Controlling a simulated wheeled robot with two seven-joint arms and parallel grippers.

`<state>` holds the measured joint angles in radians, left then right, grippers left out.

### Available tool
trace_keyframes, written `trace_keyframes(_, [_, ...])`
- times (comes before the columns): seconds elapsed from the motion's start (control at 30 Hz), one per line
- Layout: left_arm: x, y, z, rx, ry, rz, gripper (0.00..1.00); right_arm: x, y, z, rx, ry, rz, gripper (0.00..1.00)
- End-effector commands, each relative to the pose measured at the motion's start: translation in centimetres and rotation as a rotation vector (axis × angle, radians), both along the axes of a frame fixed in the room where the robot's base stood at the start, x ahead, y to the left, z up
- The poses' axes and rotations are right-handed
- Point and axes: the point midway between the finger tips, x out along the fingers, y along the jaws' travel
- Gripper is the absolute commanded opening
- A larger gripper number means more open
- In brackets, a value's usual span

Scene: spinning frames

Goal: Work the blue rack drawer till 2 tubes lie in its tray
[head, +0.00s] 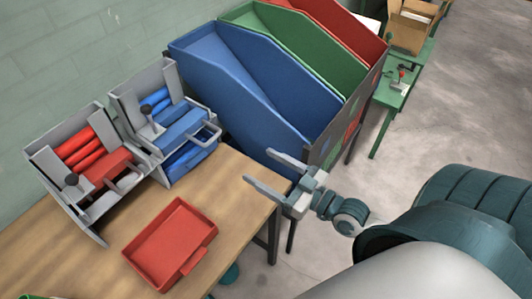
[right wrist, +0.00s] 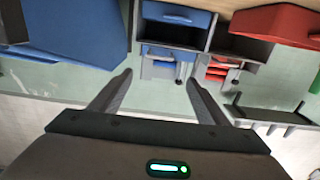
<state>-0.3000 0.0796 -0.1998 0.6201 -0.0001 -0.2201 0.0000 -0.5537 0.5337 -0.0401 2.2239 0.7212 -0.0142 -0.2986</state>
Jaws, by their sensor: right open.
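The blue rack (head: 122,103) stands on the table in the head view, with blue tubes (head: 154,97) in its sloped top and a dark knob beside them. Its blue drawer (head: 184,126) has a grey loop handle (head: 210,134). A blue tray (head: 193,158) shows below the drawer; I cannot tell whether tubes lie in it. My right gripper (head: 258,166) is open and empty, right of the rack and apart from the handle. In the right wrist view its open fingers (right wrist: 159,77) point toward the blue rack (right wrist: 211,32). My left gripper is not in view.
A similar rack with red tubes (head: 82,147) stands to the left. An empty red tray (head: 170,243) lies on the wooden table (head: 238,190) in front. Large blue, green and red bins (head: 235,85) stand behind my right gripper. A green bench (head: 395,92) is farther back.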

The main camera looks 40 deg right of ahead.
Motion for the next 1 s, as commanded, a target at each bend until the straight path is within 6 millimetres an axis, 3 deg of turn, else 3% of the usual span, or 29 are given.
trace_keyframes(0.4, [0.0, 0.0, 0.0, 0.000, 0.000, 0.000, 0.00, 0.0, 0.0, 0.0, 0.001, 0.000, 0.000, 0.69])
trace_keyframes(0.7, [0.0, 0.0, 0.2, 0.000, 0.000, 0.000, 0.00, 0.2, 0.1, 0.3, 0.095, 0.047, -0.003, 0.00])
trace_keyframes(1.0, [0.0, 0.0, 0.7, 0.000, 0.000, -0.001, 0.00, 0.6, 0.1, 1.6, 0.523, 0.257, -0.026, 0.00])
